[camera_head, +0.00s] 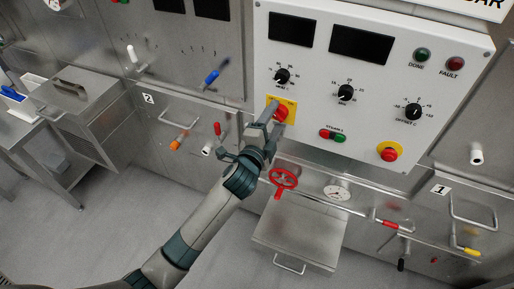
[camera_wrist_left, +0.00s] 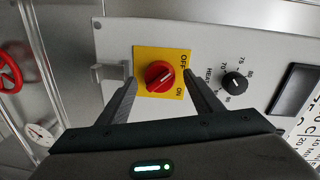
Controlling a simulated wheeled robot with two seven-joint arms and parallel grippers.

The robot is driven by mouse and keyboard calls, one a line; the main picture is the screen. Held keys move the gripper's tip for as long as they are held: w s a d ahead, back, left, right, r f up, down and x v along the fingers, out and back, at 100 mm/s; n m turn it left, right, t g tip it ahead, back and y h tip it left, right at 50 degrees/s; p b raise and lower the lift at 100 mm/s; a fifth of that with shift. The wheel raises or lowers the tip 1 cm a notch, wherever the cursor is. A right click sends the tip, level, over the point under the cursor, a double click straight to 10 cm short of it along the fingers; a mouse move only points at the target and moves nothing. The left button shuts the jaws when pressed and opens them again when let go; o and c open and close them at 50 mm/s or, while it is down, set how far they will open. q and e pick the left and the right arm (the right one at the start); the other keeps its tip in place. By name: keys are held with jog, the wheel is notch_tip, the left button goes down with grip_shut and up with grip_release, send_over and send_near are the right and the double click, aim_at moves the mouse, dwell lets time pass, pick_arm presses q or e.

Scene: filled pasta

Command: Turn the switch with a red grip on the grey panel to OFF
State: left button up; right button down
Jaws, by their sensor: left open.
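The red-grip switch (camera_wrist_left: 159,77) sits on a yellow plate (camera_wrist_left: 145,57) marked OFF and ON, on the light grey panel (camera_head: 300,82). A pale line on the grip runs diagonally, its upper-right end toward the OFF side in the left wrist view; I cannot tell its exact setting. In the head view the switch (camera_head: 281,113) is partly hidden by my left gripper (camera_head: 272,115). In the left wrist view my left gripper (camera_wrist_left: 161,82) is open, one finger on each side of the grip, with gaps showing. My right gripper is not in view.
A black HEAT knob (camera_wrist_left: 234,83) is close to one finger. A metal bracket (camera_wrist_left: 108,74) is near the other. Below the panel are a red handwheel (camera_head: 284,179) and a gauge (camera_head: 337,193). A red button (camera_head: 389,152) is farther right.

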pick_arm(q)
jog(key=b+v, duration=0.4)
jog(key=v, duration=1.2)
jog(key=shift+s, duration=0.2)
jog(key=shift+f, duration=0.1)
